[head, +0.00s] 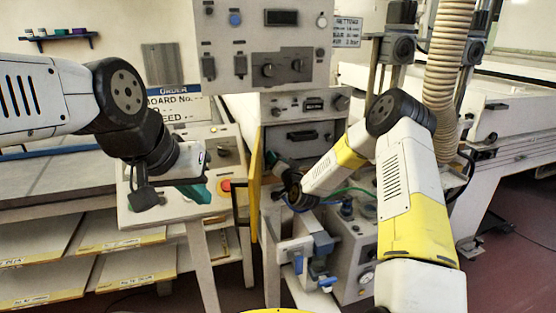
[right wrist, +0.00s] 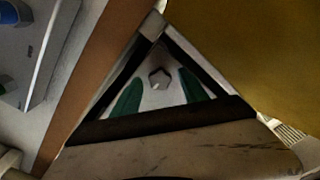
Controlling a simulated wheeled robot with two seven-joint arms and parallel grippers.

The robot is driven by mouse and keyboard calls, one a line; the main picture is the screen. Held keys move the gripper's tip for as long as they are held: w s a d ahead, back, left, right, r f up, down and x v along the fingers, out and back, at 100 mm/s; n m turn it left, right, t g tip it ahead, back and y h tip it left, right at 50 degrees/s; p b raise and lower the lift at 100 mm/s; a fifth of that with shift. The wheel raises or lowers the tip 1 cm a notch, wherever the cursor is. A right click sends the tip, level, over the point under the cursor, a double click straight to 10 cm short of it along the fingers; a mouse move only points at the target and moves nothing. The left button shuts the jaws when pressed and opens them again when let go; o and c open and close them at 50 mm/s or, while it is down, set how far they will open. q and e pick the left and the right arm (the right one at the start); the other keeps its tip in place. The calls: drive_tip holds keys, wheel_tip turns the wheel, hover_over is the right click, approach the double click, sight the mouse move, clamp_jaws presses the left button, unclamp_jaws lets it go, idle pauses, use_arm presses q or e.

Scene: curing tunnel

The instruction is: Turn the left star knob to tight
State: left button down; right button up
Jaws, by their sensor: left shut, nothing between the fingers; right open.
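A small grey lobed knob (right wrist: 159,78) shows in the right wrist view on a pale surface inside a dark triangular frame; I cannot tell whether it is the left star knob. The green fingers of my right gripper (right wrist: 160,97) are open, one on each side of it in the picture; I cannot tell whether they touch it. My left gripper (head: 200,191) is shut and empty above the sloped control box.
The sloped control box (head: 150,213) carries a red button (head: 226,185) close to my left gripper. An upright yellow panel (head: 255,180) stands between my arms. A grey panel with knobs (head: 230,25) hangs above. Hoses and a clamp-like fixture (head: 297,250) lie below my right arm.

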drive_tip(key=v, duration=0.7)
drive_tip(key=shift+s, duration=0.15)
drive_tip(key=s+d+r+n+g+h, duration=0.1)
drive_tip(key=s+d+r+n+g, duration=0.15)
drive_tip(key=s+r, duration=0.45)
drive_tip(key=s+d+r+n+g+h, duration=0.2)
drive_tip(key=s+d+r+g, duration=0.2)
drive_tip(key=s+r, duration=0.2)
drive_tip(key=s+d+r+g, duration=0.2)
drive_tip(key=s, duration=1.1)
drive_tip(key=s+d+r+g, duration=0.1)
drive_tip(key=s+d+g, duration=0.1)
drive_tip(key=s, duration=1.1)
drive_tip(key=shift+s+d+r, duration=0.4)
drive_tip(key=shift+d, duration=0.35)
drive_tip(key=shift+g, duration=0.25)
